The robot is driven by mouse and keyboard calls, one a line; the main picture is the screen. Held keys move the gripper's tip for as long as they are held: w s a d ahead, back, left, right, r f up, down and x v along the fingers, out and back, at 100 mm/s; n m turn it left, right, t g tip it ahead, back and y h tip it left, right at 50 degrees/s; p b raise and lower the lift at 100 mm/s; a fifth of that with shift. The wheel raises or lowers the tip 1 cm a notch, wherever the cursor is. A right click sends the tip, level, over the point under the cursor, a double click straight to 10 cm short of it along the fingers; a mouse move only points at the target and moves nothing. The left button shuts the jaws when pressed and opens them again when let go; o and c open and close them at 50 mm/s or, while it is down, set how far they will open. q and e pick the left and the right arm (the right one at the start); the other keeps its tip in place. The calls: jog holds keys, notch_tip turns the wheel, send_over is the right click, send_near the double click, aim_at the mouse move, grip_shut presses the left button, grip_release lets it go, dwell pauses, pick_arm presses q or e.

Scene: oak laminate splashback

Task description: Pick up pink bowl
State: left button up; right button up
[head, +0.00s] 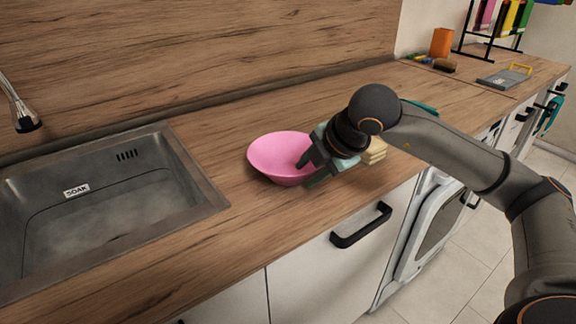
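The pink bowl (272,158) stands upright on the wooden counter, just right of the sink. My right gripper (304,175) reaches in from the right and is at the bowl's right side. Its two dark fingers are spread apart, one over the inside of the bowl and one outside near its front right wall. The rim seems to lie between them, but I cannot tell whether either finger touches it. The gripper covers part of the bowl's right rim. My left gripper is not in view.
A steel sink (205,187) labelled SOAK is at the left, with a faucet (24,118) above it. Pale yellow blocks (375,152) and a teal item (420,106) are partly behind my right arm. An orange box (441,42) stands farther back. Counter in front of the splashback is clear.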

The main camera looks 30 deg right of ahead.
jog(key=shift+c, duration=0.3)
grip_shut()
dwell(1.1)
